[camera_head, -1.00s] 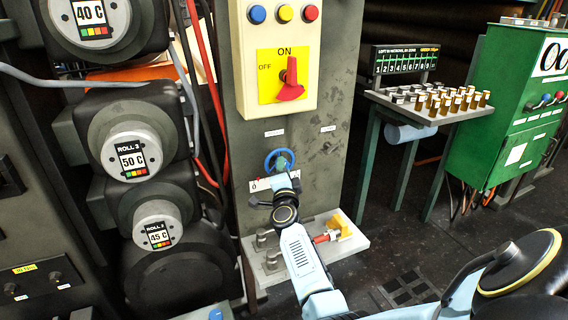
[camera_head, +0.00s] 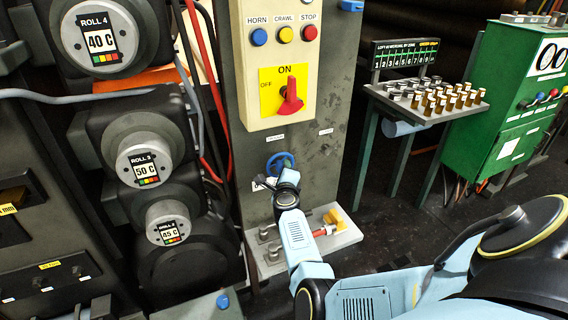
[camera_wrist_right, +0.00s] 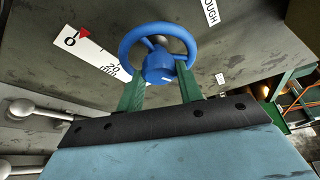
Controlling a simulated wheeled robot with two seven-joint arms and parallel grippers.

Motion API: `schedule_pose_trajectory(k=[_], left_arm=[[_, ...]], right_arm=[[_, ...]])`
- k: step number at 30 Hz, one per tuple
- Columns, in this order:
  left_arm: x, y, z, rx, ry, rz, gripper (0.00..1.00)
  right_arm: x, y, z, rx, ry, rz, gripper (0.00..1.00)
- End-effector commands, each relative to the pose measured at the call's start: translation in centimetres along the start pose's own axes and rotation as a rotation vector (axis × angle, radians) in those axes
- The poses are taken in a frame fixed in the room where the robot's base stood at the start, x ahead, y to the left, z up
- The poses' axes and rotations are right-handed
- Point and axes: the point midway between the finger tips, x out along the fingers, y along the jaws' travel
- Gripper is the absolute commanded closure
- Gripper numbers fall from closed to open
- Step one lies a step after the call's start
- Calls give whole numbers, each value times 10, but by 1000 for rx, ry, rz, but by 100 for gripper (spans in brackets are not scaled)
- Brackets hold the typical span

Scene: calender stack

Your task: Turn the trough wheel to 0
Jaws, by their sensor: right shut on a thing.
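The blue trough wheel (camera_head: 279,162) is mounted low on the grey column. In the right wrist view the same wheel (camera_wrist_right: 160,52) fills the upper middle. My right gripper (camera_wrist_right: 158,84) has its two green fingers at the near part of the wheel, one on each side of the hub, and is shut on it. Beside the wheel a white scale (camera_wrist_right: 92,52) shows 0 and 20 mm. A red pointer (camera_wrist_right: 84,33) sits close to the 0 mark. In the head view my arm hides part of the scale. My left gripper is not in view.
Above the wheel is a cream panel (camera_head: 244,75) with buttons and a red switch (camera_head: 290,98). A pale shelf (camera_head: 346,235) with levers juts out below. Roll ends (camera_head: 145,168) stand at left. A green cabinet (camera_head: 500,120) stands at right.

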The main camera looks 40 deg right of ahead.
Motion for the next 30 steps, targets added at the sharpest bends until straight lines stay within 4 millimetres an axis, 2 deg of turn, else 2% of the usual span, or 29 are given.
schedule_pose_trajectory(k=[1, 3, 12, 20, 30], left_arm=[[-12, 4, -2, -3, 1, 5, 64], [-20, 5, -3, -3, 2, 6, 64], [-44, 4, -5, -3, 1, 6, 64], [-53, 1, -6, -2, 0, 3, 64], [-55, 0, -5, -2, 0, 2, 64]], right_arm=[[-1, -5, 2, 39, 1, 17, 87], [0, -5, 2, 94, 0, 41, 87], [0, -4, 1, 282, 0, 118, 87], [0, -3, 0, 366, -1, 151, 87], [0, -2, 0, 391, 0, 161, 87]])
